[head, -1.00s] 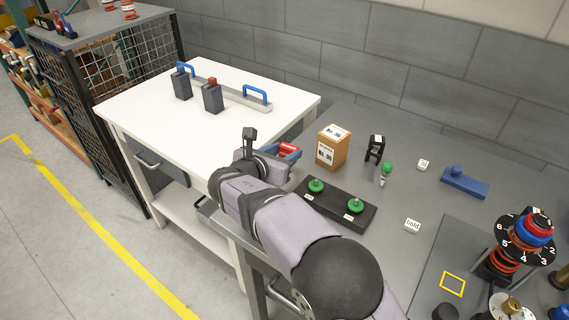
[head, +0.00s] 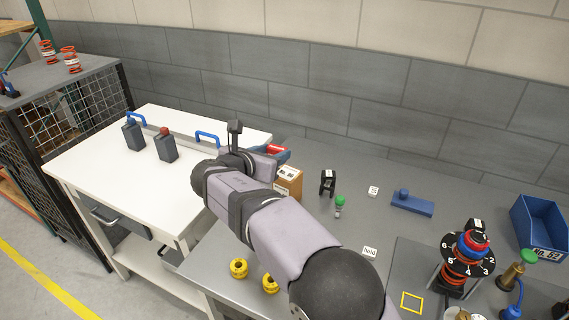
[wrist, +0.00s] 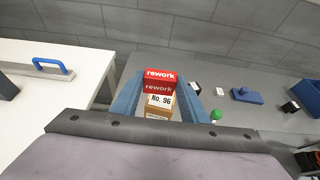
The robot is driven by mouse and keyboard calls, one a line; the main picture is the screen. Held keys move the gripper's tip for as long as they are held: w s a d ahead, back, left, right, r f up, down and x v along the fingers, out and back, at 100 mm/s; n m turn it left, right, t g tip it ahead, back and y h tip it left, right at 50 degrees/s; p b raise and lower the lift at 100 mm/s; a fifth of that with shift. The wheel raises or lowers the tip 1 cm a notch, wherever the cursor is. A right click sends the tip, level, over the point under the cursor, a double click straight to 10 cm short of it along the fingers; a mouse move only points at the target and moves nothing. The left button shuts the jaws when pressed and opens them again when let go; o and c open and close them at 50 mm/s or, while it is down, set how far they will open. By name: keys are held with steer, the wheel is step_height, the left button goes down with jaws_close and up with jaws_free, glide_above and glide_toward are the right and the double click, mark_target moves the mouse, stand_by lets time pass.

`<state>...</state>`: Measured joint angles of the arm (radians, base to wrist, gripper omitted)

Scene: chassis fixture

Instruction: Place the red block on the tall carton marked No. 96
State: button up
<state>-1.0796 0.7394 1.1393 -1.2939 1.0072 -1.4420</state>
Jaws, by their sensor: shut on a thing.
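The red block (wrist: 160,76), marked "rework", is between the two blue fingers of my gripper (wrist: 158,92) in the wrist view. In the head view my gripper (head: 279,156) is shut on the red block (head: 278,149), whose red shows at the fingertips. I cannot tell whether block and carton touch.
A black bracket (head: 328,181) and a green-topped piece (head: 339,205) stand right of the carton. A blue block (head: 412,203) lies further right. The white table (head: 95,165) at left holds two dark canisters and a blue-handled bar. Yellow round pieces (head: 239,268) sit near the front edge.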

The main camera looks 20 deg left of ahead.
steer(key=w+d+r+p, duration=0.7)
steer(key=d+r, duration=0.3)
steer(key=d, duration=0.1)
steer(key=n+g+y, duration=0.1)
steer(key=n+y, duration=0.4)
glide_above(287, 179)
step_height(287, 179, down, 6)
steer(key=shift+f, duration=0.25)
steer(key=shift+m, duration=0.3)
steer(key=shift+f+p, duration=0.45)
steer(key=shift+f, duration=4.45)
steer(key=shift+f+b, duration=0.3)
steer(key=shift+b, duration=0.05)
steer(key=o, duration=1)
steer(key=shift+r, duration=0.1)
steer(key=shift+r, duration=0.1)
